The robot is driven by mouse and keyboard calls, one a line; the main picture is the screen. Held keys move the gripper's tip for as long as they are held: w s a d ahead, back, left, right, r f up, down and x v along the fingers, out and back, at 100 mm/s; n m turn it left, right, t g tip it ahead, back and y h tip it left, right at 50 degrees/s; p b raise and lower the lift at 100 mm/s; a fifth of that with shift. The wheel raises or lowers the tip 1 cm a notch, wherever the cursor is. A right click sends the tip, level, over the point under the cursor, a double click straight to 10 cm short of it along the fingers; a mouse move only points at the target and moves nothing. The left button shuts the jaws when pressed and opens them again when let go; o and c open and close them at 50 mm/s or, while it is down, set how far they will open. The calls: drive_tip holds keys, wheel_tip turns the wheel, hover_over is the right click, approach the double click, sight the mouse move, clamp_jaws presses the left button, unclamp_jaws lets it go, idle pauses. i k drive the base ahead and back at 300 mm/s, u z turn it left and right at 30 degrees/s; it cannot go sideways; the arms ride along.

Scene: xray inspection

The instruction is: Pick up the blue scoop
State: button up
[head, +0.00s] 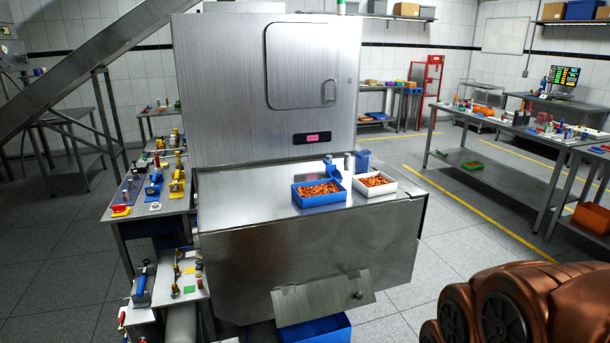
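A small blue object that looks like the blue scoop (333,171) sits on the steel machine's top (240,195). It is just behind the right part of a blue tray (318,204) of orange-brown pieces. Its shape is too small to make out fully, and its lower part is partly hidden by the tray. My copper-coloured arm shows at the bottom right, well apart from the machine top. My gripper is not in view.
A white tray (376,191) of similar pieces stands right of the blue tray. A grey cylinder (349,162) and a blue cup (362,161) stand behind. The steel cabinet (230,90) rises at the back. Tool tables stand left and right; the right floor has free room.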

sight(332, 170)
drive_tip(key=u, duration=0.05)
drive_tip(key=k, duration=0.5)
drive_tip(key=z, duration=1.1)
drive_tip(key=i, duration=4.5)
drive_tip(key=u, duration=3.5)
drive_tip(key=i, duration=0.15)
drive_tip(key=u, duration=0.4)
